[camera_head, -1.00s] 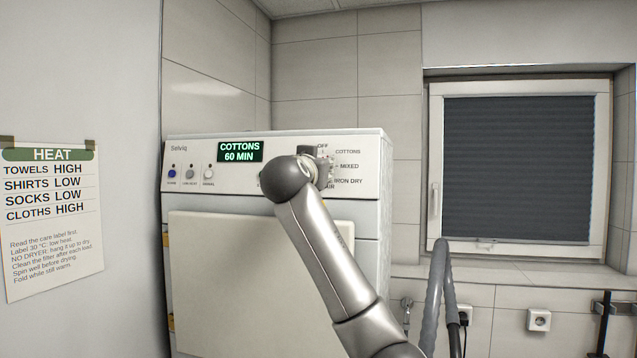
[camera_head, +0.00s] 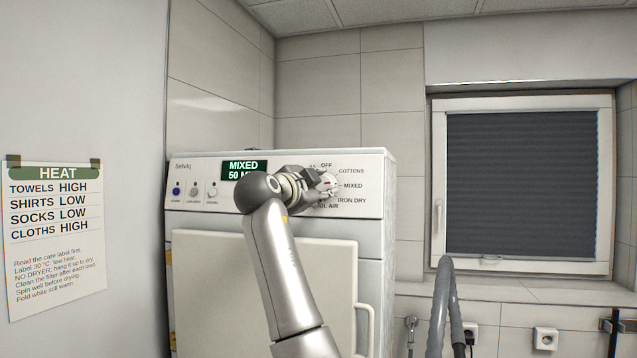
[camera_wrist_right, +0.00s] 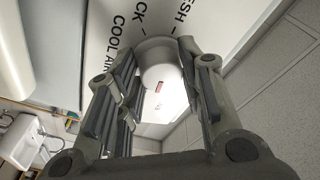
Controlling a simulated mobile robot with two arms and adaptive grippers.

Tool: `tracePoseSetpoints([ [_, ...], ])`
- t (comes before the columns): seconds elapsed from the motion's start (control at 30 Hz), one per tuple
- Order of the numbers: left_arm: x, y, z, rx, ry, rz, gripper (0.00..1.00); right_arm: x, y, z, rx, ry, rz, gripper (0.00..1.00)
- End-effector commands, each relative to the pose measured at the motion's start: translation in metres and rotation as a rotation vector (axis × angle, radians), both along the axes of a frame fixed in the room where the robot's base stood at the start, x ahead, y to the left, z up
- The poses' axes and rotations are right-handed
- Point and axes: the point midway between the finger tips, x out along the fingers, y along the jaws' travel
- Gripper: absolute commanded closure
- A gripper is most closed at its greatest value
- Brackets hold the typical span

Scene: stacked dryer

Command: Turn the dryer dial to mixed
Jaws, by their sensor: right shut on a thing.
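The dryer (camera_head: 230,222) is white, with a control panel at its top. Its dial (camera_head: 329,184) is a round white knob with a red mark that points right, towards the MIXED label (camera_head: 353,186). The display (camera_head: 244,165) reads MIXED, with a partly hidden 50 below. My right gripper (camera_head: 318,183) is at the dial from the left, shut on it. In the right wrist view the white dial (camera_wrist_right: 162,75) sits between the two fingers (camera_wrist_right: 158,80), its red mark showing. My left gripper is not in view.
A heat chart (camera_head: 55,235) hangs on the left wall. A dryer door (camera_head: 300,262) is below the panel. A grey hose (camera_head: 441,300) stands at the right, below a window with a dark blind (camera_head: 522,183).

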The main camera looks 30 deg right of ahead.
Motion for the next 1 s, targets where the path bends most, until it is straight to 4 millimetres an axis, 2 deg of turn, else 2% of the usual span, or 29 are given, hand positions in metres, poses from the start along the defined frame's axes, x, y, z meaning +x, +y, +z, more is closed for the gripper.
tracePoseSetpoints([
  [0.3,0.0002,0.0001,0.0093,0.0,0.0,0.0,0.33,0.0004,0.0003,0.0014,0.074,-0.087,-0.02,0.88],
  [0.83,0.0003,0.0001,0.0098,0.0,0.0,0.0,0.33,0.0002,-0.0001,0.0003,0.088,-0.103,-0.026,0.88],
  [0.87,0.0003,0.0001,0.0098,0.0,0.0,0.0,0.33,0.0002,-0.0001,0.0003,0.088,-0.103,-0.026,0.62],
  [1.0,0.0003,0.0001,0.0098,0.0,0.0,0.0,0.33,0.0002,-0.0001,0.0004,0.088,-0.103,-0.026,0.44],
])
